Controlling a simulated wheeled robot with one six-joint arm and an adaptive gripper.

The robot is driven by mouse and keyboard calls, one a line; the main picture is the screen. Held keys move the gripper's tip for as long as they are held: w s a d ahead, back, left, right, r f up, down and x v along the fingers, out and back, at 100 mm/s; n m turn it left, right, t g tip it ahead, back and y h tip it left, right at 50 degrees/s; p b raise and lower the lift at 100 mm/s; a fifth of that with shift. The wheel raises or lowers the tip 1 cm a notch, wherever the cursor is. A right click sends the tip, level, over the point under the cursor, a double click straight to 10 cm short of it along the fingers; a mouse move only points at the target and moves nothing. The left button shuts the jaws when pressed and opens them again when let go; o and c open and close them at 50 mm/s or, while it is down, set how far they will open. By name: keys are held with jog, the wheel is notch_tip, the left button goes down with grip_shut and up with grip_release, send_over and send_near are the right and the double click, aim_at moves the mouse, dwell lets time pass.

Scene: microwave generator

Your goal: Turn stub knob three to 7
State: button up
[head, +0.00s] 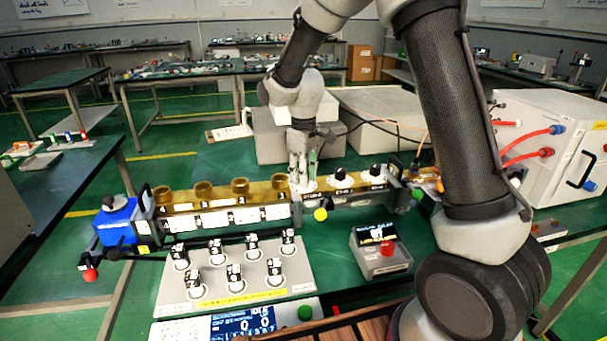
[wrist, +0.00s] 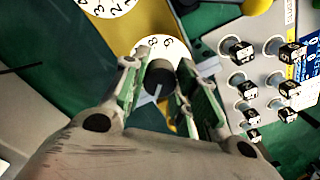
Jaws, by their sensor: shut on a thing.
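A row of three black knobs on white dials stands on the right part of the waveguide bench in the head view. My gripper (head: 303,182) points down over the leftmost of them and largely hides it. In the wrist view my gripper (wrist: 160,72) has its two fingers on either side of a black knob (wrist: 160,78) and is shut on it. Its white numbered dial (wrist: 165,46) shows partly beyond the knob, with an 8 legible; the pointer reading is unclear. The middle knob (head: 342,172) and right knob (head: 374,170) are free.
A brass section (head: 215,213) with several round brass caps lies left of my gripper. A grey panel of black switches (head: 234,271) is in front. A small display box (head: 380,254) stands front right, and a white cabinet (head: 550,140) is at the far right.

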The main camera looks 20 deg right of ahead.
jog(key=m, duration=0.5)
jog(key=shift+m, duration=0.3)
jog(key=m, duration=1.2)
jog(key=shift+m, duration=0.3)
jog(key=m, duration=0.5)
jog(key=shift+m, duration=0.4)
jog(key=o, duration=0.7)
jog(key=shift+o, duration=0.2)
